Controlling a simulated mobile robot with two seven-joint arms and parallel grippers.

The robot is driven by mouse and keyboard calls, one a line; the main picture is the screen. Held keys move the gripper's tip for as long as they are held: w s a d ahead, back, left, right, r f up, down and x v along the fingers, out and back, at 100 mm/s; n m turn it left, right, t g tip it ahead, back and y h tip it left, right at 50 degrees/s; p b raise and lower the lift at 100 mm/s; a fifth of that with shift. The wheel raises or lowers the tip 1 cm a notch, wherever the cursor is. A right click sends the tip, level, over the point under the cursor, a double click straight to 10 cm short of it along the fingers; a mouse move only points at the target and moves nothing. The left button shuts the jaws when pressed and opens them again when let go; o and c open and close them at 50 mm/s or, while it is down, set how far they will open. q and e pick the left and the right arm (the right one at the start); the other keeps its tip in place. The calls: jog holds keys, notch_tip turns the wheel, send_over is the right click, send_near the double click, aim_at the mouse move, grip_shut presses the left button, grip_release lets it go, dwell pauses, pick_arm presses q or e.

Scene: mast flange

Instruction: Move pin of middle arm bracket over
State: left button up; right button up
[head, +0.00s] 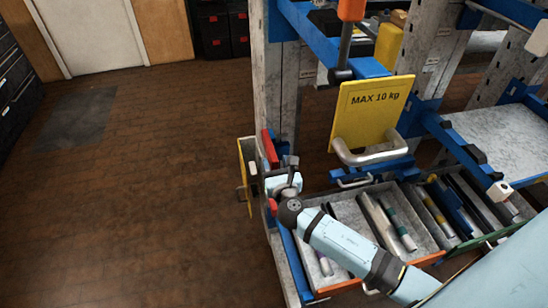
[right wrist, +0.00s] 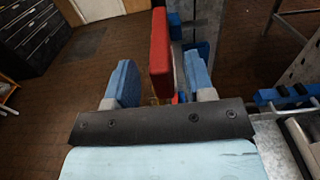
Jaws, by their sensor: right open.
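My right gripper (head: 282,180) is at the left side of the blue-framed rack in the head view. In the right wrist view my right gripper (right wrist: 160,78) is open, with its two blue fingers apart. An upright red bar (right wrist: 160,42) stands in the space between them, with visible gaps to both fingers. A red piece (head: 269,148) also shows just above the gripper in the head view; I cannot tell whether it is the same part. No part is clearly recognisable as the middle arm bracket's pin. My left gripper is not in view.
A yellow "MAX 10 kg" plate (head: 371,108) hangs on the rack above a metal handle (head: 370,152). Open drawers with tools (head: 430,255) lie below, beside my right arm. A yellow panel (head: 246,172) stands left of the gripper. The wooden floor (head: 140,200) at left is clear.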

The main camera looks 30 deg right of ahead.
jog(key=shift+x, duration=1.3)
grip_shut()
jog(key=a, duration=0.2)
jog(key=w+a, duration=0.1)
jog(key=a, duration=0.2)
jog(key=shift+w+a+p, duration=0.1)
jog(key=shift+a+p, duration=0.05)
jog(key=shift+p, duration=0.25)
jog(key=shift+c, duration=2)
grip_release()
jog(key=o, duration=0.4)
jog(key=shift+w+a, duration=0.1)
